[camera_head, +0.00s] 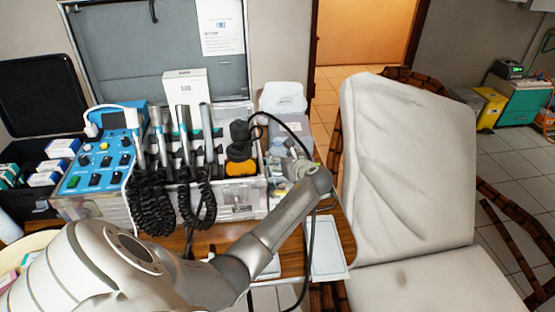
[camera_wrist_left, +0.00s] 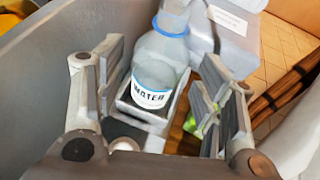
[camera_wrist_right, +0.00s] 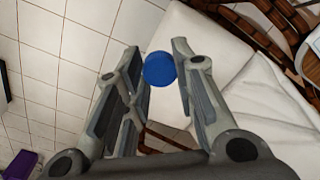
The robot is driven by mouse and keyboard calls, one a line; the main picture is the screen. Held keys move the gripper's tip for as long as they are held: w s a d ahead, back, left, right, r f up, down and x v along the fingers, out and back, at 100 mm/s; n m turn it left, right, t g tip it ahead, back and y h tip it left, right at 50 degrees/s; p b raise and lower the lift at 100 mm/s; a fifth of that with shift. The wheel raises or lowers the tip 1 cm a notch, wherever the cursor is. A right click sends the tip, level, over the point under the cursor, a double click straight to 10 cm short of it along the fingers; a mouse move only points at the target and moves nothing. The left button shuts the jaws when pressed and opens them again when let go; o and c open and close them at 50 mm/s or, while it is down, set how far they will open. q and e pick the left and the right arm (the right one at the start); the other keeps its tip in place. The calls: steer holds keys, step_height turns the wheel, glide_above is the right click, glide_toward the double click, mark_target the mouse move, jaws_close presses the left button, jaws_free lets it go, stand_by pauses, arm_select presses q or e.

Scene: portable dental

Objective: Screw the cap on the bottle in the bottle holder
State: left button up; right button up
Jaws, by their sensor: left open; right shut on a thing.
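In the left wrist view, a clear water bottle (camera_wrist_left: 158,57) with a blue ring at its neck and a white "WATER" label stands upright in a grey bottle holder (camera_wrist_left: 140,112). The neck's top is at the frame's edge. My left gripper (camera_wrist_left: 160,65) is open, its fingers on either side of the bottle, with gaps visible. In the head view, my left gripper (camera_head: 296,167) is at the right end of the dental unit; the bottle cannot be clearly made out there. In the right wrist view, my right gripper (camera_wrist_right: 160,62) is shut on a round blue cap (camera_wrist_right: 160,70).
The portable dental unit has a blue control panel (camera_head: 103,150), handpieces with coiled black hoses (camera_head: 152,205) and an open lid (camera_head: 160,50). A white tray (camera_head: 328,250) lies on the wooden table. A white padded chair (camera_head: 405,160) stands to the right.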

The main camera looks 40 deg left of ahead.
arm_select(q)
steer(key=shift+f+x, duration=0.15)
steer(key=shift+x, duration=1.15)
steer(key=shift+f+x, duration=0.15)
steer(key=shift+x, duration=1.2)
steer(key=shift+d, duration=0.15)
steer(key=shift+r, duration=0.1)
steer(key=c, duration=0.9)
